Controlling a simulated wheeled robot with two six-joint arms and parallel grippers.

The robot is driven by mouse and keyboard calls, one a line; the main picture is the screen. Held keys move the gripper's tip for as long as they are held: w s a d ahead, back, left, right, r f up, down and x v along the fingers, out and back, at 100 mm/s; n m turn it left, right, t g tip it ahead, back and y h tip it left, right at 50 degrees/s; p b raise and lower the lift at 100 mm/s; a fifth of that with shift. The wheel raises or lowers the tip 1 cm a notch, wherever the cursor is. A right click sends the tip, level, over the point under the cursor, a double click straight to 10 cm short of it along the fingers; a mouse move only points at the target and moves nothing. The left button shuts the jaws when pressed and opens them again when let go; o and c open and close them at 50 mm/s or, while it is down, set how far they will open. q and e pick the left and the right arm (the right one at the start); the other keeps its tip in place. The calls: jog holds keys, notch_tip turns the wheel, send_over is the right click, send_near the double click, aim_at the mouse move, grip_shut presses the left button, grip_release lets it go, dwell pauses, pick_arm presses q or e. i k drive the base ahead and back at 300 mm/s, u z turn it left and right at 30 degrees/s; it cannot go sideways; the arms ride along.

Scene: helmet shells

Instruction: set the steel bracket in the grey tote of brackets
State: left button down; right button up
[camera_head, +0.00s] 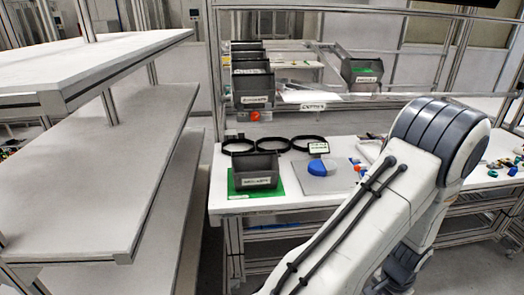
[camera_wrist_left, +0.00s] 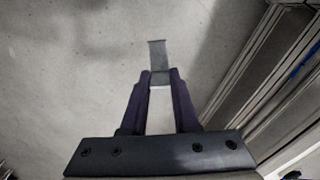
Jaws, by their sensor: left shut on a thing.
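In the left wrist view, my left gripper (camera_wrist_left: 160,80) is shut on the steel bracket (camera_wrist_left: 157,55), a small grey plate that sticks out beyond the fingertips. It is over a plain grey floor-like surface. A dark grey tote (camera_head: 255,166) with a white label stands on a green mat (camera_head: 290,185) on the white workbench in the head view. The label is too small to read surely, and the inside of the tote is mostly hidden. My left gripper is outside the head view. A white arm of mine crosses the right side there, and its gripper is not seen.
Several black loops (camera_head: 271,144) and a blue piece (camera_head: 322,167) lie on the workbench (camera_head: 222,203). More grey bins (camera_head: 253,88) stand on the rear shelf at left, and another bin (camera_head: 362,72) at right. A mostly bare shelf rack (camera_head: 100,165) fills the left.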

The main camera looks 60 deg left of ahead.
aim_at(264, 106)
jog(key=k, duration=0.15)
jog(key=u, duration=0.95)
